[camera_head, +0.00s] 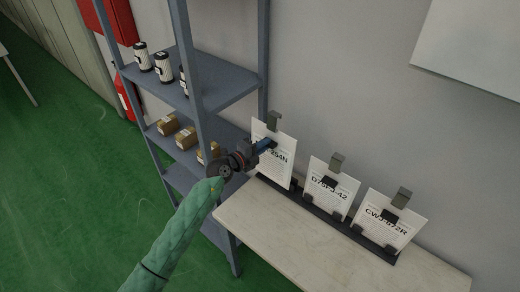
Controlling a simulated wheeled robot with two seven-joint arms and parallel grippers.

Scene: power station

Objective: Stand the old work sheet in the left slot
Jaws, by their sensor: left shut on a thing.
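My left gripper (266,145) is shut on a white work sheet (273,168), whose label ends in "54N" and is partly covered by the gripper. The sheet is upright and slightly tilted, with a dark clip at its top edge. Its lower edge is at the left end of a dark rack (310,207) on the table; I cannot tell whether it rests in the left slot. Two other sheets stand in the rack: one marked "D7…J-42" (332,184) in the middle and one marked "CWJ-872R" (384,224) at the right. My right gripper is out of view.
The pale table (290,245) is bare in front of the rack. A blue-grey shelf unit (217,86) stands close on the left, with canisters (163,67) and small boxes (186,138). A red extinguisher (124,98) is behind it. The wall is behind the rack.

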